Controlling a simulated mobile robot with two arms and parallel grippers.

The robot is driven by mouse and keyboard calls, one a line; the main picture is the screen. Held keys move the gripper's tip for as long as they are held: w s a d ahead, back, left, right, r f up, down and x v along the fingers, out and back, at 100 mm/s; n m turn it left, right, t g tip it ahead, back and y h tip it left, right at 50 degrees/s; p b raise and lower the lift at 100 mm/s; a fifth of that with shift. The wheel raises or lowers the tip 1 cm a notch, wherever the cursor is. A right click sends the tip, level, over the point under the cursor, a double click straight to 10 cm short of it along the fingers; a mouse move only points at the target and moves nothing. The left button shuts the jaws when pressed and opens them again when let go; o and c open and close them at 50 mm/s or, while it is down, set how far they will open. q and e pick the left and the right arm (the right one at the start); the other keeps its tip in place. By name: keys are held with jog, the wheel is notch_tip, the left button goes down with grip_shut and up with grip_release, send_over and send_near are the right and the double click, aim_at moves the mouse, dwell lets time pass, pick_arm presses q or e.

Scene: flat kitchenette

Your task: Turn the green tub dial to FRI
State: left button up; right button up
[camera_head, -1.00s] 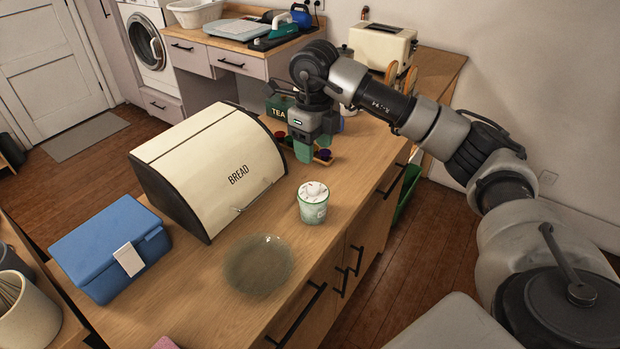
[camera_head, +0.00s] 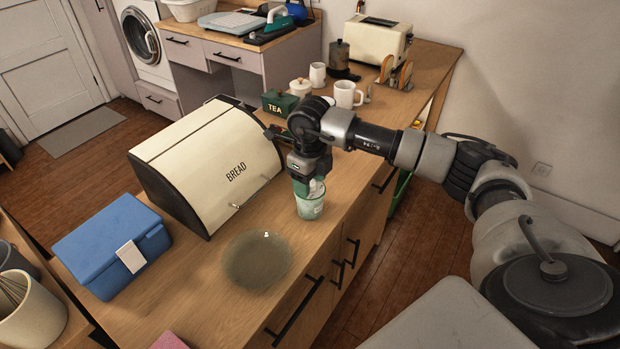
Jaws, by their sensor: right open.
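The green tub (camera_head: 310,207) stands upright on the wooden counter, right of the bread box. Its pale green side with a small label shows in the head view. My right gripper (camera_head: 308,188) points down over the top of the tub, with its green-tipped fingers at the rim. The gripper is open. It hides the tub's dial and top, so I cannot read where the dial points or tell whether the fingers touch it. My left gripper is not in view.
The cream bread box (camera_head: 205,165) stands close left of the tub. A glass plate (camera_head: 257,260) lies in front, and a blue box (camera_head: 110,245) is at the left. A tea box (camera_head: 280,103) and white mug (camera_head: 346,94) stand behind my right arm.

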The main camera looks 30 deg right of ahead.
jog(key=c, duration=0.9)
jog(key=shift+c, duration=0.2)
jog(key=shift+m, duration=0.3)
jog(key=m+b, duration=0.1)
jog(key=m, duration=0.2)
jog(key=shift+m, duration=0.3)
jog(key=shift+m+b, duration=0.5)
jog(key=shift+m, duration=1.8)
jog(key=o, duration=0.9)
jog(key=shift+o, duration=0.2)
